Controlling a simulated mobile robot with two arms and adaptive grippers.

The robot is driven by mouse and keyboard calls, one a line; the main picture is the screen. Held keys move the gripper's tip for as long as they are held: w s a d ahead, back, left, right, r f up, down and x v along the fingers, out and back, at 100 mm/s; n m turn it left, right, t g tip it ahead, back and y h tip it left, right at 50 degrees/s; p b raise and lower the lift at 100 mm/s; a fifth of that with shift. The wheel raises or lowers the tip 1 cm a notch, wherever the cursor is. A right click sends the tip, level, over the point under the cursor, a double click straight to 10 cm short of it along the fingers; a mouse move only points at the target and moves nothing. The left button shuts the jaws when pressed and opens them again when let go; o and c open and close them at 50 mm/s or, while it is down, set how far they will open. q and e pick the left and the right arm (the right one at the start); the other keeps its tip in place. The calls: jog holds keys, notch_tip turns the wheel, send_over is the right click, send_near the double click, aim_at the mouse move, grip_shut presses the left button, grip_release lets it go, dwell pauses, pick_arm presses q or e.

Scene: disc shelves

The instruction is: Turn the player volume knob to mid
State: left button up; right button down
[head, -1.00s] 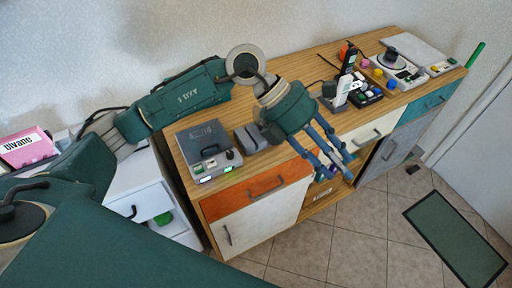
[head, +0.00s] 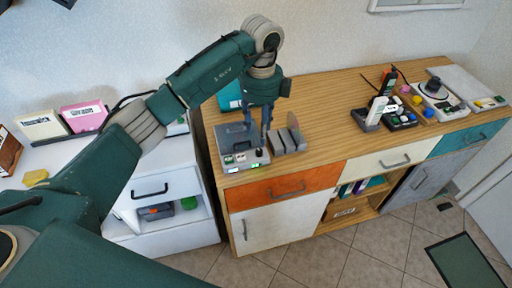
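The player (head: 232,137), a grey box with a dark lid, stands at the left end of the wooden sideboard. Its front panel has small buttons and green lit displays. A dark knob (head: 259,153) shows at the panel's right side; its setting is too small to read. My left gripper (head: 258,126) hangs over the right part of the player, fingers pointing down. A gap shows between its fingers, with nothing seen held. One finger is close to the knob; I cannot tell whether they touch. My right gripper is not in view.
A grey slotted holder (head: 288,142) stands right beside the player. A teal object (head: 229,97) is behind it. The sideboard's (head: 325,110) middle is clear. Handheld devices (head: 376,110) and a turntable-like device (head: 437,92) stand farther right. Pink (head: 82,116) and cream boxes (head: 42,127) are left.

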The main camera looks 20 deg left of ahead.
aim_at(260, 151)
pick_arm(q)
notch_tip(260, 151, down, 8)
jog(key=shift+f+p, duration=0.15)
jog(key=shift+p, duration=0.85)
jog(key=shift+f, duration=0.35)
grip_shut()
